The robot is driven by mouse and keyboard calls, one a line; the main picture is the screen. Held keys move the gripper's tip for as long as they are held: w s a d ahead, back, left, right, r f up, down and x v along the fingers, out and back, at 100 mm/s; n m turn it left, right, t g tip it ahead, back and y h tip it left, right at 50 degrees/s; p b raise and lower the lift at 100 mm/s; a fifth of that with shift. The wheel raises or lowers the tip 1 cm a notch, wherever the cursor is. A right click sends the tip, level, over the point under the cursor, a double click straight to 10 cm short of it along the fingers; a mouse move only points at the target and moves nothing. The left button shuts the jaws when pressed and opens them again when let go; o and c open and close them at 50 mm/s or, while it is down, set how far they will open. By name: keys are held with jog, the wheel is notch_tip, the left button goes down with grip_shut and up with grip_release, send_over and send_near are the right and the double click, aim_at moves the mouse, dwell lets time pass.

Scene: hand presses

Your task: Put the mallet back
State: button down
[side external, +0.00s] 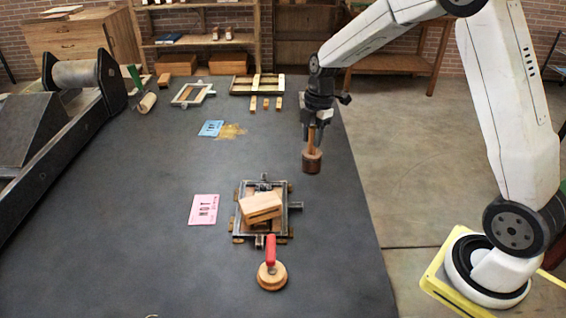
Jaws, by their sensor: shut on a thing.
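My gripper (316,124) is shut on the mallet (312,160), which hangs upright with its brown wooden head down. The gripper holds it by its handle. The mallet is near the right edge of the dark table (150,250), behind and to the right of a small metal frame (297,206) with wooden blocks (260,208) in it. The mallet head appears to be above the table; I cannot tell the exact gap. I cannot tell which spot is the mallet's own place.
A round wooden tool with a red handle (271,262) stands in front of the frame. A pink card (203,209) and a blue card (211,128) lie on the table. A roller press (75,80) stands at the left. Wooden frames (192,94) and small blocks lie at the back.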

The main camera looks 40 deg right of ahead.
aim_at(310, 153)
jog(key=shift+w+f, duration=0.2)
jog(key=shift+f, duration=1.55)
jog(key=shift+f, duration=0.15)
jog(key=shift+c, duration=2)
grip_release()
notch_tip(310, 153, up, 12)
jog(key=d, duration=0.1)
jog(key=shift+d, duration=0.4)
